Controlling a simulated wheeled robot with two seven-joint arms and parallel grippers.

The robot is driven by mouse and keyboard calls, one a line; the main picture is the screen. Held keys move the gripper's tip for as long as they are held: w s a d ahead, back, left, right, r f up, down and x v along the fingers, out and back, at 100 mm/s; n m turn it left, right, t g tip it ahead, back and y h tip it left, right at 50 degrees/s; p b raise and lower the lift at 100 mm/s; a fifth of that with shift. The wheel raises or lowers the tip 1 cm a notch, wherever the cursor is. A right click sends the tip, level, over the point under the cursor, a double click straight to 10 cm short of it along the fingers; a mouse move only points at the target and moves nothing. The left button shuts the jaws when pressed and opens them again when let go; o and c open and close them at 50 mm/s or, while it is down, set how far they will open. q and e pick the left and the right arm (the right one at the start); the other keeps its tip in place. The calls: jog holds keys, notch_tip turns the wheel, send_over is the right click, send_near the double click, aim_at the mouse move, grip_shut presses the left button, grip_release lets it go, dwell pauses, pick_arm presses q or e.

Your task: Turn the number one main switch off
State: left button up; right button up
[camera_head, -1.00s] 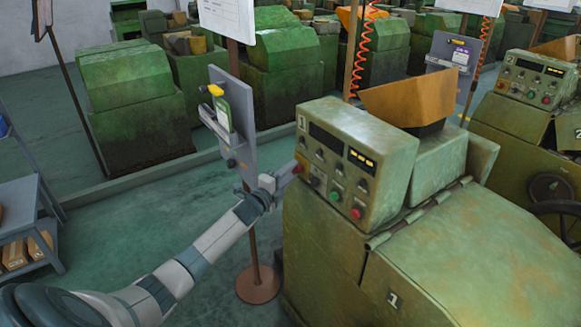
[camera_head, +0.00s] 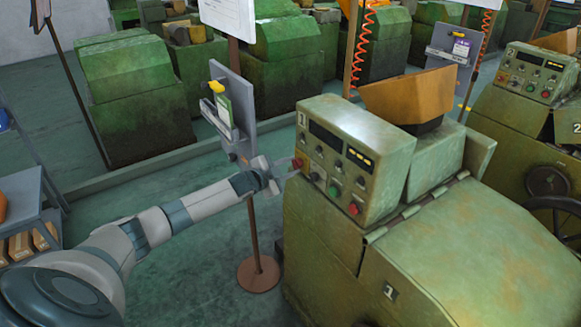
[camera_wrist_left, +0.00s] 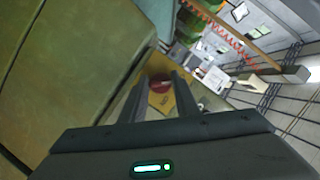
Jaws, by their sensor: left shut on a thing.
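The number one machine's control box (camera_head: 357,150) carries a "1" label, a dark display, several knobs, and green and red buttons. Its red main switch knob (camera_head: 298,163) is at the box's left edge. My left gripper (camera_head: 284,168) is at this edge, its fingers pointing right at the knob. In the left wrist view the red knob (camera_wrist_left: 160,84) shows between the fingertips, in front of a yellow plate (camera_wrist_left: 162,101). The gripper is shut on the knob, which is partly hidden by the fingers. The knob's turned position cannot be told. My right gripper is not in view.
A thin stand with a grey panel (camera_head: 236,105) rises just behind my left wrist. The machine's green body (camera_head: 450,250) fills the lower right. A shelf cart (camera_head: 25,215) stands at the left. Machine number two (camera_head: 530,90) is at the right.

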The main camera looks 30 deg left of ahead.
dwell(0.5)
pick_arm(q)
jog(key=o, duration=1)
jog(key=shift+o, duration=0.2)
jog(key=shift+s, duration=0.1)
jog(key=b+v, duration=0.6)
jog(key=v, duration=1.1)
jog(key=shift+r, duration=0.2)
jog(key=shift+a, duration=0.1)
